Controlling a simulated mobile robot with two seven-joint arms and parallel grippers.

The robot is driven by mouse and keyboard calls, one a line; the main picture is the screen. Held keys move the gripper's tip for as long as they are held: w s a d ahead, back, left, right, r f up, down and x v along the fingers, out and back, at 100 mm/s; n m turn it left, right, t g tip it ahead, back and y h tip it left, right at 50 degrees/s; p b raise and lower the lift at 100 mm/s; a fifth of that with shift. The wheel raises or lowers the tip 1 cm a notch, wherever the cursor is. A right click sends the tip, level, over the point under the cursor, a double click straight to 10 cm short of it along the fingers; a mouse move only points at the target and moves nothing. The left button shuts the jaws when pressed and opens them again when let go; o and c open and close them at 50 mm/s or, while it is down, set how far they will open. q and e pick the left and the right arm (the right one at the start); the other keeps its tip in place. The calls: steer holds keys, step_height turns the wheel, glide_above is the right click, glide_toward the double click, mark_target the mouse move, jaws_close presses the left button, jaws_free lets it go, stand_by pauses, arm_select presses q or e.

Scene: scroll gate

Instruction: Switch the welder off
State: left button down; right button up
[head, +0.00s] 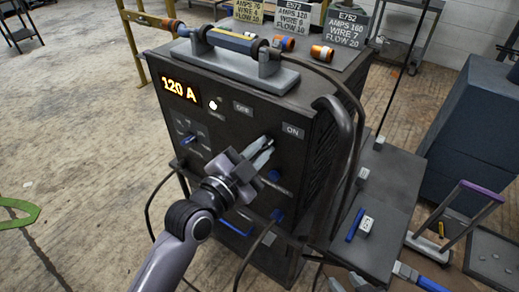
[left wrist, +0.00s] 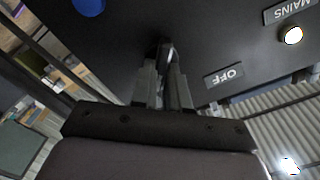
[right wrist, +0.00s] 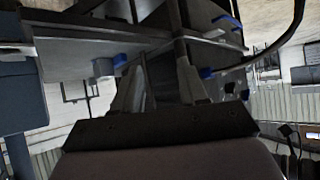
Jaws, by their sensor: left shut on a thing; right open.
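The welder (head: 310,110) is a dark box with a lit orange "120 A" display (head: 180,91). Its front carries an OFF label (head: 243,107) and an ON label (head: 293,130). A lit white MAINS lamp (head: 213,105) is left of OFF; it also shows in the left wrist view (left wrist: 292,35). My left gripper (head: 265,150) is at the panel below and between these labels. In the left wrist view its fingers (left wrist: 164,85) are shut on a small switch (left wrist: 166,52). The switch's setting is largely hidden. My right gripper (right wrist: 158,85) is open, with nothing seen between its fingers.
Blue knobs (head: 189,138) sit on the welder's front, and cables hang around it. A torch (head: 235,42) lies in a holder on top, with settings signs (head: 343,28) behind. A side shelf (head: 390,190) and a hand trolley (head: 455,225) stand at right. The left floor is mostly clear.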

arm_select(q)
steer(key=n+p, duration=0.2)
steer(key=n, duration=0.3)
steer(key=n+p, duration=0.2)
steer(key=n, duration=0.3)
steer(key=a+n+p, duration=0.1)
steer(key=n+p, duration=0.2)
steer(key=n, duration=0.2)
steer(key=shift+w+n, duration=0.3)
steer(key=shift+w, duration=0.05)
steer(key=shift+n, duration=0.3)
stand_by(0.4)
steer(key=c, duration=1.1)
jaws_free()
steer(key=shift+v, duration=3.6)
